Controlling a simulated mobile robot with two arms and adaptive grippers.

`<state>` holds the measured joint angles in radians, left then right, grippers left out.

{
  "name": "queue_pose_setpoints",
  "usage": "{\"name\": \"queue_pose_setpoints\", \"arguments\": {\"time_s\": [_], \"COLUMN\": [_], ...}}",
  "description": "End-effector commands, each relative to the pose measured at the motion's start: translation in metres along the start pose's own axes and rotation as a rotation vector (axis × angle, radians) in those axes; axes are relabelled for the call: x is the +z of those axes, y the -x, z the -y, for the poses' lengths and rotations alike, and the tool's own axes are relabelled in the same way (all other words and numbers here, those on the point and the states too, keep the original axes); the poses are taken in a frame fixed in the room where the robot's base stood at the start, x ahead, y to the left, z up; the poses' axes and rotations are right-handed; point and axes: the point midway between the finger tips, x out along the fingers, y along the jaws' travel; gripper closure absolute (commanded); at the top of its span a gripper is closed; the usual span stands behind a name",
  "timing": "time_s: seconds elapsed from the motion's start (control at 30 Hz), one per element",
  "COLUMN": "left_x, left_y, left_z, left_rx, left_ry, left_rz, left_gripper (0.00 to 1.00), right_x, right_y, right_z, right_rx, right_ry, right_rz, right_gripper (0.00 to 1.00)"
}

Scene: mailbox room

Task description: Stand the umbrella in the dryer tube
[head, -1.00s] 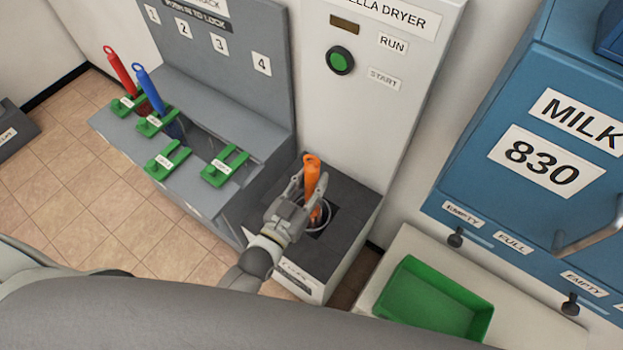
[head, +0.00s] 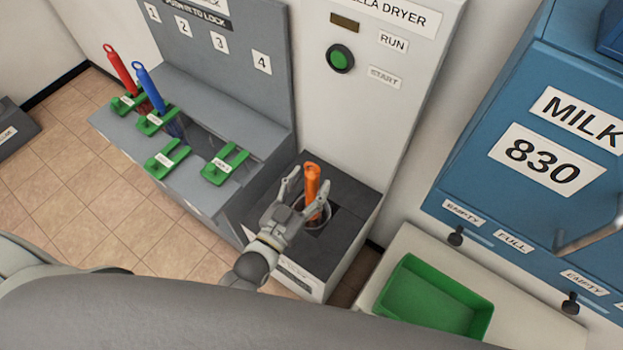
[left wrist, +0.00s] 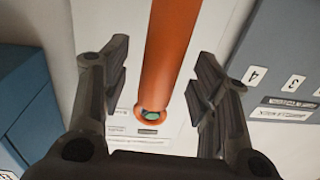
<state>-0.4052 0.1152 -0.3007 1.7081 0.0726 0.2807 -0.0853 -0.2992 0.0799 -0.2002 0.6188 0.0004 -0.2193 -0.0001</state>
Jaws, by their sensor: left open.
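My left gripper (head: 303,190) is open, with one finger on each side of the umbrella. In the left wrist view the orange shaft (left wrist: 168,50) runs between the spread fingers of the left gripper (left wrist: 155,85), with gaps on both sides. My right gripper is not in view.
The grey umbrella rack (head: 215,130) on the left holds a red umbrella (head: 120,70) and a blue umbrella (head: 148,88) behind green latches. A green button (head: 340,60) is on the dryer's front. A green tray (head: 435,300) and a blue cabinet (head: 480,170) are at right.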

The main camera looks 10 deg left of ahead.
Motion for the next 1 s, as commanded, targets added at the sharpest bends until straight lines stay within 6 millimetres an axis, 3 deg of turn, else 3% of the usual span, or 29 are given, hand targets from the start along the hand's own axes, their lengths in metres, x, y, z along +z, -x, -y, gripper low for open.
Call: {"name": "queue_pose_setpoints", "arguments": {"time_s": [0.3, 0.5, 0.7, 1.0], "left_x": [0.0, 0.0, -0.001, -0.001], "left_y": [0.065, 0.093, 0.104, 0.104], "left_z": [0.0, 0.0, 0.0, 0.0], "left_rx": [0.0, 0.001, 0.0, 0.0], "left_ry": [-0.001, -0.001, -0.001, -0.001], "left_rz": [0.002, -0.001, -0.003, -0.004], "left_gripper": [0.45, 0.45, 0.45, 0.45], "right_x": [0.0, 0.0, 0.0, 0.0], "right_y": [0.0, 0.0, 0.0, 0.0], "right_z": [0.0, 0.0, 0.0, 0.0], "right_rx": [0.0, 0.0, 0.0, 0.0], "right_ry": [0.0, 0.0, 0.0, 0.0], "right_rz": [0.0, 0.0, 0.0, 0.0], "right_gripper": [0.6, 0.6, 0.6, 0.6]}}
